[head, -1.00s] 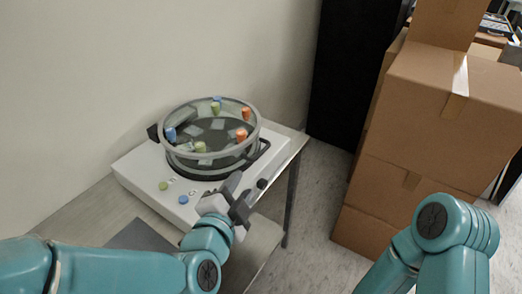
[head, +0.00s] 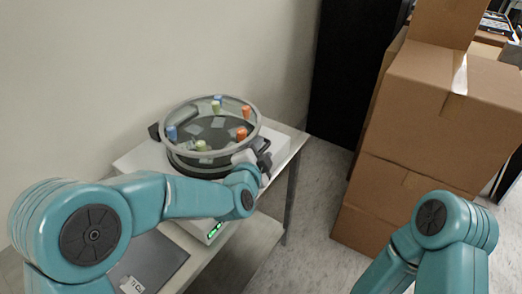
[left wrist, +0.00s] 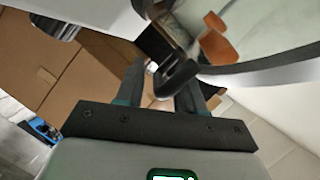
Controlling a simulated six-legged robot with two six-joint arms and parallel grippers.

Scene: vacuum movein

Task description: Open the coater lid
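The coater (head: 132,161) is a white box on the table with a round chamber. Its clear round lid (head: 206,131) with a grey rim lies over the chamber and carries blue, green and orange knobs. A black handle (head: 264,158) sticks out at the lid's right side. My left gripper (head: 258,153) is at this handle and partly hidden by its own wrist. In the left wrist view, the fingers of my left gripper (left wrist: 160,82) are apart, with the black handle (left wrist: 176,80) reaching between them, nearer the right finger. My right arm shows at the right, but its gripper is out of view.
The table (head: 290,142) ends just right of the coater. A dark grey pad (head: 158,258) with a white label lies in front, under my left arm. Stacked cardboard boxes (head: 425,125) stand at the right. A black cabinet (head: 350,75) stands behind. Floor lies between table and boxes.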

